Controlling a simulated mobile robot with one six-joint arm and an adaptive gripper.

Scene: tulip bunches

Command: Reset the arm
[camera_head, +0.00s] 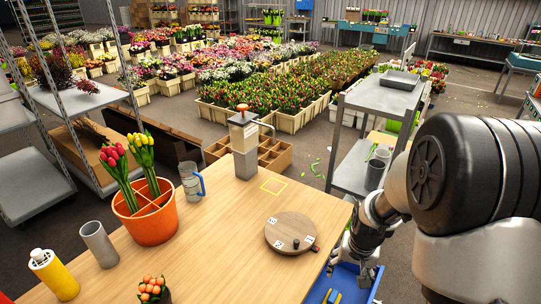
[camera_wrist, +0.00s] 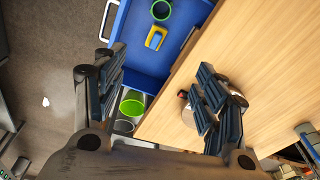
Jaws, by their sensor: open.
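My gripper (camera_head: 355,258) hangs at the right edge of the wooden table, above a blue bin, in the head view. In the wrist view my gripper (camera_wrist: 158,98) shows its two dark fingers wide apart, with nothing between them. My arm comes in from the right of the head view and hides part of the shelf behind it.
The wooden table (camera_head: 215,245) carries an orange pot (camera_head: 147,222) with tulips, a glass jug (camera_head: 191,181), a pump dispenser (camera_head: 244,145) and a round wooden board (camera_head: 290,230). The blue bin (camera_wrist: 150,55) holds a yellow-and-blue item (camera_wrist: 155,38). A grey shelf cart (camera_head: 352,170) stands behind.

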